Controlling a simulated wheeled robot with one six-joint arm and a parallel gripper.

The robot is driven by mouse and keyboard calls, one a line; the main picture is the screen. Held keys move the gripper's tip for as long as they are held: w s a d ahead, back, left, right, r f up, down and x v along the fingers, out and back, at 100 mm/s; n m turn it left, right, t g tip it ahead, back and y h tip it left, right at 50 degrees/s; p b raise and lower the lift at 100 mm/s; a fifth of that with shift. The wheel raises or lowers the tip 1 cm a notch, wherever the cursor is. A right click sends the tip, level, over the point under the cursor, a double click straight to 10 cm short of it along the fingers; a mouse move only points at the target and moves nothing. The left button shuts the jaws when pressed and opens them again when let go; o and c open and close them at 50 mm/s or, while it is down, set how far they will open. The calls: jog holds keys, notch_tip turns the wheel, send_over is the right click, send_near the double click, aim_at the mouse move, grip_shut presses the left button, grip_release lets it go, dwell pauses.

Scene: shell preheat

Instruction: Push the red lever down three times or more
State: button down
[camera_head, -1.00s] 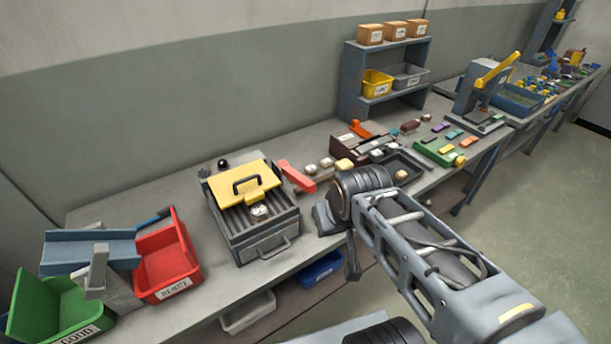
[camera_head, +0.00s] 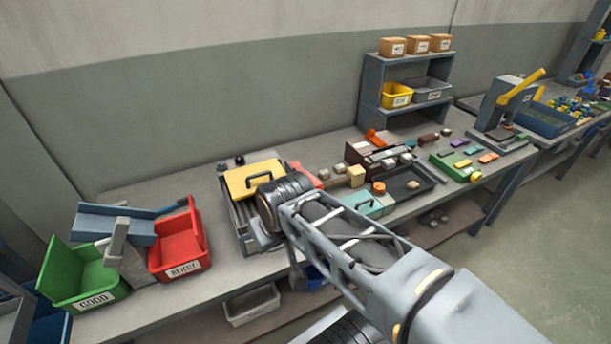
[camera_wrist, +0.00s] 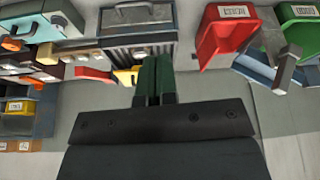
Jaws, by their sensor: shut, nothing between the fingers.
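The red lever (camera_head: 307,171) shows partly in the head view, just right of the grey ribbed heater box (camera_head: 226,196); my arm covers part of it. In the wrist view the red lever (camera_wrist: 95,74) lies left of my gripper (camera_wrist: 155,60), apart from it in the picture. The gripper's dark green fingers are shut and empty, in front of the heater box (camera_wrist: 146,52). The yellow lid (camera_head: 250,180) is on the box; its edge (camera_wrist: 126,77) shows beside the fingers. The fingertips are hidden behind my wrist in the head view.
Right of the lever are a teal handled box (camera_head: 362,204) and a dark tray (camera_head: 420,190). A red REJECT bin (camera_head: 180,252) and green GOOD bin (camera_head: 85,285) stand left. A shelf (camera_head: 372,90) is at the back. Bare bench lies behind the heater box.

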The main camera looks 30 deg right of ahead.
jog(key=w+d+r+g, duration=0.1)
jog(key=w+d+r, duration=0.3)
jog(key=w+d, duration=0.4)
jog(key=w+d+r+m+g, duration=0.1)
jog(key=w+d+r, duration=0.2)
jog(key=w+d, duration=0.5)
jog(key=d, duration=0.7)
jog(key=shift+w+r+m, duration=0.2)
jog(key=shift+r+m, duration=0.1)
jog(key=shift+r, duration=0.1)
jog(key=p, duration=0.2)
send_over(315, 182)
jog(key=x, duration=0.4)
jog(key=s+x, duration=0.1)
jog(key=x, duration=0.2)
jog(key=s+x, duration=0.1)
jog(key=x, duration=0.3)
jog(key=shift+s+f, duration=0.2)
jog(key=shift+f, duration=0.4)
jog(key=shift+s+f, duration=0.2)
jog(key=shift+f, duration=0.7)
